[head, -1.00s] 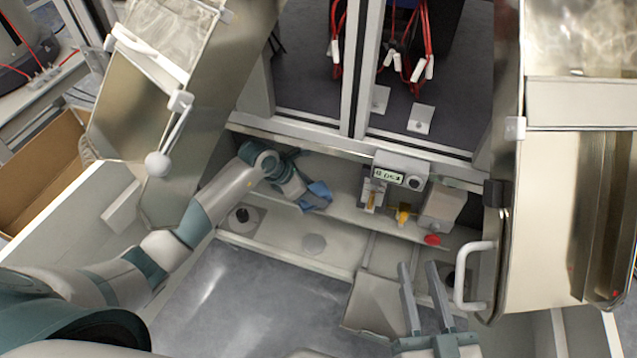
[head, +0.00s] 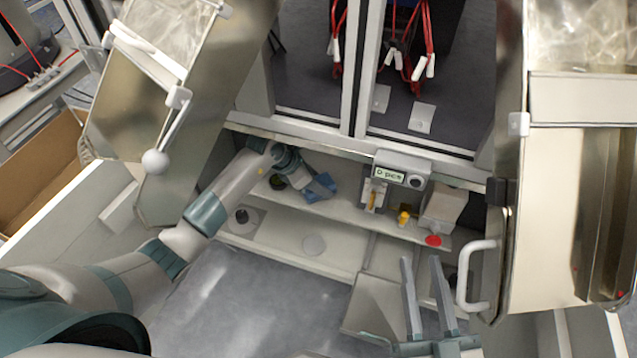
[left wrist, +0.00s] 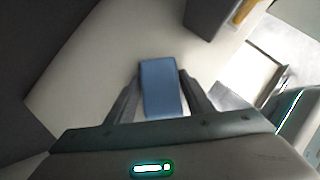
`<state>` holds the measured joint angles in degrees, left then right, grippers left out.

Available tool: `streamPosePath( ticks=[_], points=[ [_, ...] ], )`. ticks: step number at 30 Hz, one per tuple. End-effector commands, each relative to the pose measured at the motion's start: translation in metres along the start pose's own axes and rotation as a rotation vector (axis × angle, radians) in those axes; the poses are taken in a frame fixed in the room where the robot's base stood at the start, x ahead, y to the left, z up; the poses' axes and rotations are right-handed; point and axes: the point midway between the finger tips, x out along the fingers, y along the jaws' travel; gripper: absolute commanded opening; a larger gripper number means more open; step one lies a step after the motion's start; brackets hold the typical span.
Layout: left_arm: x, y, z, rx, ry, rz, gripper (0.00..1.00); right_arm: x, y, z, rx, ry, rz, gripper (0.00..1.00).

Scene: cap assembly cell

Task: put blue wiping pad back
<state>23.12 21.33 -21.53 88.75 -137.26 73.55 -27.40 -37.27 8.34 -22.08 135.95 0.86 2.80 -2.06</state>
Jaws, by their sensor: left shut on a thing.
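The blue wiping pad (head: 320,187) is held at the tip of my left gripper (head: 312,189), over the back ledge in the head view. In the left wrist view the pad (left wrist: 161,88) sits between the two fingers of my left gripper (left wrist: 160,97), which is shut on it. Whether the pad touches the ledge cannot be told. My right gripper (head: 428,292) is at the lower right of the head view, its two fingers apart and nothing between them.
A small device with a display (head: 402,169) stands on the back ledge (head: 345,211), right of the pad. A yellow part (head: 403,218) and a red button (head: 433,241) are near it. A dark round item (head: 278,182) lies left of the pad. Metal hoppers flank both sides.

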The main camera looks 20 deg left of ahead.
Motion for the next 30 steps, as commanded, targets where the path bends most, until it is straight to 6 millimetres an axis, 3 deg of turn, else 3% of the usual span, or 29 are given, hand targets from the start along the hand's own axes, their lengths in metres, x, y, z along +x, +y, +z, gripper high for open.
streamPosePath(
  ticks=[9,10,23,30],
  points=[
    [0.002,0.0,-0.001,0.0,0.0,0.001,0.27,0.0,-0.001,-0.003,-0.001,0.019,-0.001,0.31],
    [0.001,0.0,-0.001,0.0,0.001,0.001,0.55,0.0,-0.001,-0.004,0.0,0.022,-0.001,0.31],
    [0.0,0.0,0.0,0.0,0.0,0.0,0.56,0.0,-0.001,-0.003,0.0,0.012,-0.001,0.31],
    [-0.015,0.001,0.001,0.002,0.001,0.002,0.56,0.001,0.004,0.013,0.003,-0.077,0.008,0.31]
  ],
)
